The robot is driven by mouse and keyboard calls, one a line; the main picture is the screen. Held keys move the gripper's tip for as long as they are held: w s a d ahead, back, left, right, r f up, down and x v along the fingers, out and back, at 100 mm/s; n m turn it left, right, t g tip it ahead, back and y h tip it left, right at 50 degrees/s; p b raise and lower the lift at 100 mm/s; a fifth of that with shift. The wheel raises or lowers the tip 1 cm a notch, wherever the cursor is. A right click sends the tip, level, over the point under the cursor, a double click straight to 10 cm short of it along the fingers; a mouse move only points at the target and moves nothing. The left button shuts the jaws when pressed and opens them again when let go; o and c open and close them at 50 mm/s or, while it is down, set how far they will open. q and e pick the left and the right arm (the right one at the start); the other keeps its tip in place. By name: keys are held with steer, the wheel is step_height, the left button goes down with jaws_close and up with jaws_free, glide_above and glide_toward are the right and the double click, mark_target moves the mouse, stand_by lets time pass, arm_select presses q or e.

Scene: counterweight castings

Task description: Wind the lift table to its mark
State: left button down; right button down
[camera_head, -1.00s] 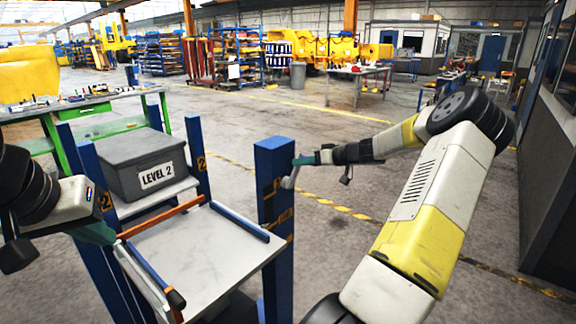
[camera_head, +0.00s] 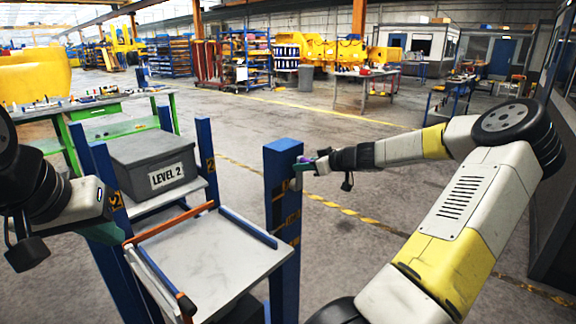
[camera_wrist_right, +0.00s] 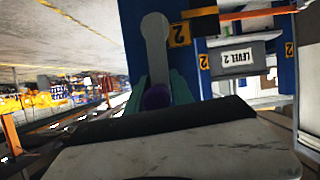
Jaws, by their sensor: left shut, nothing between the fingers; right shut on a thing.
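The lift table's grey top (camera_head: 205,255) stands between blue posts, with an orange bar (camera_head: 170,222) along its far edge. A crank (camera_wrist_right: 156,35) is on the near right blue post (camera_head: 283,200); its purple knob (camera_wrist_right: 156,97) lies between the teal fingers in the right wrist view. My right gripper (camera_head: 312,165) is shut on this knob. My left gripper (camera_head: 118,236) is shut and empty by the table top's left corner. A yellow "2" label (camera_head: 115,201) shows on the left post. The crank is mostly hidden in the head view.
A grey box labelled LEVEL 2 (camera_head: 130,158) sits on a shelf behind the table top. A green workbench (camera_head: 75,112) with small parts stands at the far left. The floor to the right is clear, with a yellow-black line.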

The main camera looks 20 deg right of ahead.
steer(key=shift+a+f, duration=0.15)
steer(key=c, duration=1.2)
jaws_free()
steer(key=shift+o, duration=0.2)
steer(key=shift+s+d+r, duration=0.2)
steer(key=shift+s+d, duration=0.05)
steer(key=v, duration=0.7)
steer(key=shift+s, duration=0.15)
